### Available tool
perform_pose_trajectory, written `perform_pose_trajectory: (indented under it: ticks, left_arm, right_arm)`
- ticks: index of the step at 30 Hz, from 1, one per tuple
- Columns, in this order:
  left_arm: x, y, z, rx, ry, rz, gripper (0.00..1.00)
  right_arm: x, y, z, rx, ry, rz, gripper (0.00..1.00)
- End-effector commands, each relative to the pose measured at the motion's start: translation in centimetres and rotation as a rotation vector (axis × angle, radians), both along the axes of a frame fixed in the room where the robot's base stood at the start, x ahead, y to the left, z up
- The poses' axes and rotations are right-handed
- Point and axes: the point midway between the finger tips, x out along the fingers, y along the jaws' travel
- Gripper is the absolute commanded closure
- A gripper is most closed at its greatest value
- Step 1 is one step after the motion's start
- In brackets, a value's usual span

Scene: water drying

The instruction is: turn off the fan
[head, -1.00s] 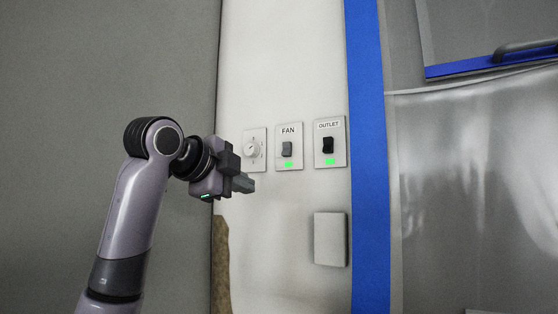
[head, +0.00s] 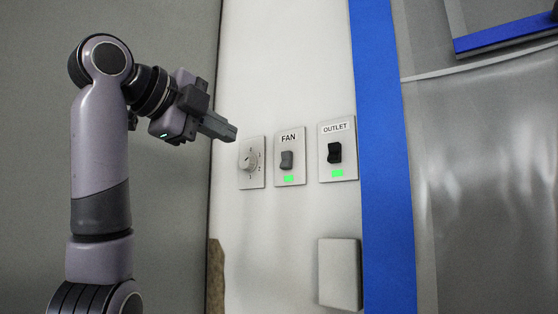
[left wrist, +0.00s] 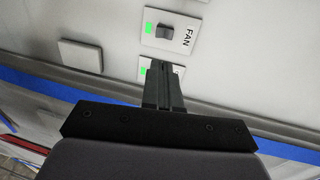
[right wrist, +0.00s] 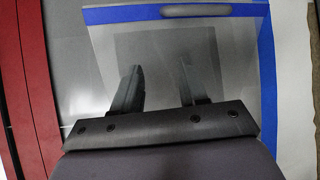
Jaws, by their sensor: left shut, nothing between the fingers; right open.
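The fan switch (head: 286,160) is a grey rocker on a plate labelled FAN, with a lit green lamp below it. It also shows in the left wrist view (left wrist: 166,33). My left gripper (head: 232,133) is shut and empty, up and left of the FAN plate, its tip near the dial's top edge in the picture. I cannot tell its gap to the wall. In the left wrist view its fingers (left wrist: 162,80) partly hide the plate beside the FAN plate. My right gripper (right wrist: 160,80) is open and empty in the right wrist view, far from the switch.
A round dial (head: 248,162) sits left of the FAN plate. A black OUTLET switch (head: 334,153) with a lit green lamp sits right of it. A blank box (head: 339,273) projects below. A blue strip (head: 386,150) borders plastic sheeting (head: 480,170) at right.

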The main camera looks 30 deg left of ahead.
Motion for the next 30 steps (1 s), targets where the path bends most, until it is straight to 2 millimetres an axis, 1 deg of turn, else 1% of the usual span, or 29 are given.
perform_pose_trajectory:
  ticks: [5,8,11,18,24,27,30]
  left_arm:
    - [0.2,0.0,0.0,-0.001,0.001,0.000,1.00]
    - [1.0,-0.1,-0.2,-0.001,0.004,-0.001,1.00]
    - [2.5,-0.3,-0.4,-0.001,0.005,-0.002,1.00]
    - [7.6,-0.7,-1.2,-0.001,0.006,-0.002,1.00]
    - [11.3,-1.0,-1.8,-0.001,0.005,-0.002,1.00]
    - [12.5,-1.0,-2.1,-0.002,0.003,-0.001,1.00]
    - [13.3,-1.1,-2.3,-0.001,0.002,-0.001,1.00]
  right_arm:
    - [-0.1,0.0,0.0,0.000,0.003,0.001,0.57]
    - [-0.1,0.0,0.2,0.000,0.003,0.001,0.57]
    - [-0.1,0.0,0.5,0.000,0.003,0.001,0.57]
    - [0.0,0.0,1.9,0.000,0.001,0.000,0.57]
    - [0.1,0.0,3.0,0.000,-0.001,0.000,0.57]
    - [0.1,0.0,3.4,0.000,-0.001,0.000,0.57]
    - [0.1,0.0,3.6,0.000,-0.002,0.000,0.57]
